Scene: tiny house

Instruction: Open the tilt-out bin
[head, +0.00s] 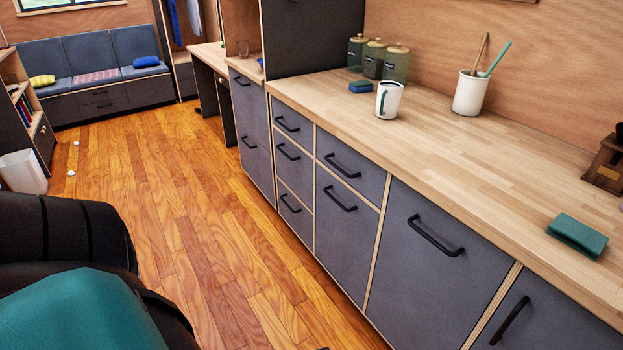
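A row of grey cabinet fronts with black handles runs under the wooden counter. The tall wide front (425,275) with a horizontal black handle (435,236) near its top looks like the tilt-out bin, though nothing marks it as one. It sits flush and closed between the drawer stack on its left and a front with a slanted-looking handle (510,321) on its right. The bottom of the wide front meets the lower picture edge. Neither of my grippers is in view.
The wooden floor (190,220) before the cabinets is clear. A dark rounded shape with a teal part (80,315) fills the lower left; I cannot tell what it is. The counter (440,150) holds a mug (389,101), a utensil crock (470,95) and a green sponge-like block (577,236).

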